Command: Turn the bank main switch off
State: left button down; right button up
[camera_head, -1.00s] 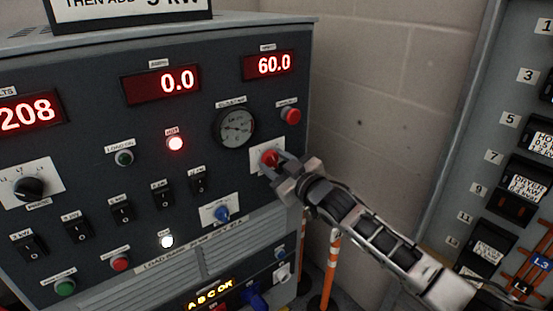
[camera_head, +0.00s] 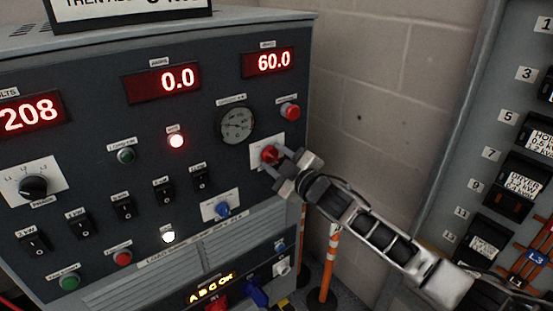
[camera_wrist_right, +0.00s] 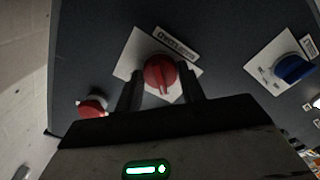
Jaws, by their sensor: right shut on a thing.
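The bank main switch is a red rotary knob (camera_head: 269,154) on a white plate at the right side of the dark panel. It also shows in the right wrist view (camera_wrist_right: 160,72), where its grip ridge points roughly down the picture. My right gripper (camera_head: 275,162) reaches it from the right. In the wrist view, the two dark fingers of my right gripper (camera_wrist_right: 161,88) stand on either side of the knob, shut on it. My left gripper is not in view.
A red button (camera_head: 290,112) and a round gauge (camera_head: 236,125) sit above the knob. A blue knob (camera_head: 222,209) is below left. The red lamp (camera_head: 176,141) and white lamp (camera_head: 168,237) are lit. A breaker panel (camera_head: 468,150) stands at right.

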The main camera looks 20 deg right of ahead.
jog(key=o, duration=1)
jog(key=v, duration=1.6)
jog(key=shift+r+b, duration=0.1)
jog(key=shift+b, duration=0.25)
jog(key=s+a+f+m+g+h, duration=0.1)
jog(key=s+a+f+m+g, duration=0.1)
jog(key=s+f, duration=0.4)
jog(key=s+a+f+m+g, duration=0.2)
jog(key=s+a+f+m, duration=0.2)
jog(key=s+f+m, duration=0.1)
jog(key=s+a+f+m+g+h, duration=0.1)
jog(key=s+a+f+m+g, duration=0.1)
jog(key=s+f, duration=0.5)
jog(key=shift+s+a+f+m+h, duration=0.1)
jog(key=shift+a+f+m+h, duration=0.05)
jog(key=shift+a+f+m, duration=0.3)
jog(key=shift+s+a+f+m+h, duration=0.15)
jog(key=shift+a+f+m, duration=0.1)
jog(key=shift+a+m, duration=0.25)
